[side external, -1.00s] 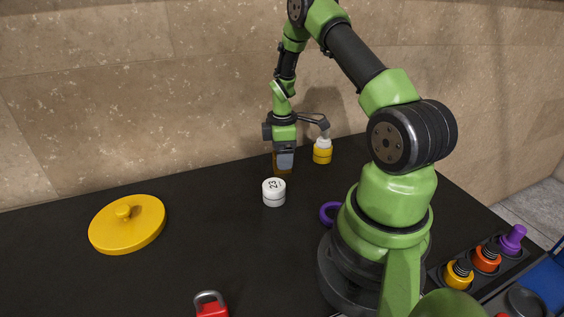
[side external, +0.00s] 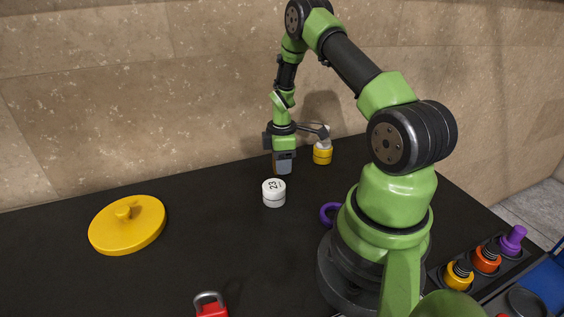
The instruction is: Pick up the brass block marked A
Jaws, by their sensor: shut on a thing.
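My gripper (side external: 283,166) is at the back of the black table, pointing down, in the side external view. It is shut on the brass block (side external: 274,164). The grey finger hides nearly all of the block; only a thin brown sliver shows at its left edge. The mark A cannot be seen. The gripper is low, and I cannot tell whether the block touches the table.
A white cylinder marked 23 (side external: 274,194) stands just in front of my gripper. A yellow bottle with a pale top (side external: 322,156) is close to its right. A yellow lid (side external: 127,227), a purple ring (side external: 328,213) and a red padlock-shaped weight (side external: 211,309) lie around.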

